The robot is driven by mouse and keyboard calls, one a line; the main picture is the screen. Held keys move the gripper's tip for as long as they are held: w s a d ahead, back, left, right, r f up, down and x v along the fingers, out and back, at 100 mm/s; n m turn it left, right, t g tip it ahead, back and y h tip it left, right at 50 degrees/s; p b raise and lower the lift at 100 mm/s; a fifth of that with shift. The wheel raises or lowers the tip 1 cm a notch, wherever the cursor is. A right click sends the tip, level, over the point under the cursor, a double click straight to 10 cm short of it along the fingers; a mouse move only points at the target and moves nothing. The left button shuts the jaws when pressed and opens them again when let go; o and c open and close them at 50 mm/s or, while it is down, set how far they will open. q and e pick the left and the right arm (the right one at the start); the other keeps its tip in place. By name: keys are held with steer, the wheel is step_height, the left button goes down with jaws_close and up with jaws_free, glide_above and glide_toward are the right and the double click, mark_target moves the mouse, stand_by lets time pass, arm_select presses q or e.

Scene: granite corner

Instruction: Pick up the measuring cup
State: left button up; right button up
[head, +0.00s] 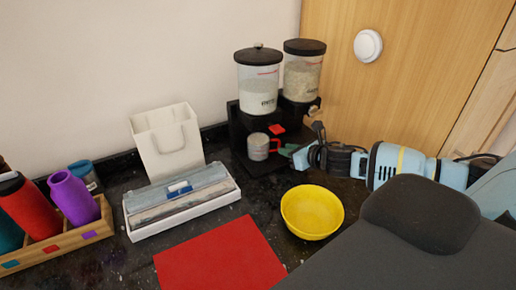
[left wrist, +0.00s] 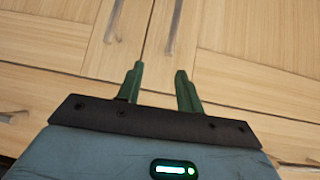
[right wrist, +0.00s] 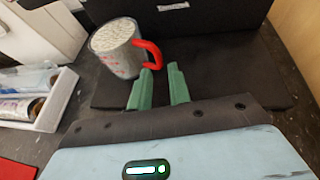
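The measuring cup (head: 257,148) is a pale, speckled cup with a red handle, upright on the black base under the dispensers. In the right wrist view the cup (right wrist: 116,52) stands ahead and left, its red handle (right wrist: 153,55) turned toward my gripper. It looks full of pale grains. My right gripper (right wrist: 160,68) is open and empty. Its left fingertip is close to the handle; I cannot tell whether they touch. In the head view the right gripper (head: 286,150) is just right of the cup. My left gripper (left wrist: 159,68) is open and empty, facing wooden cabinet doors.
Two dispensers (head: 258,84) stand over the cup on a black stand. A yellow bowl (head: 312,211), a red mat (head: 218,258) and a white tray of packets (head: 183,200) lie in front. A white holder (head: 168,142) and a wooden bottle rack (head: 55,247) are left.

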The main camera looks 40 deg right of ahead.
mark_target(282, 156)
steer(key=shift+x, duration=1.65)
steer(key=shift+r, duration=0.1)
jaws_close()
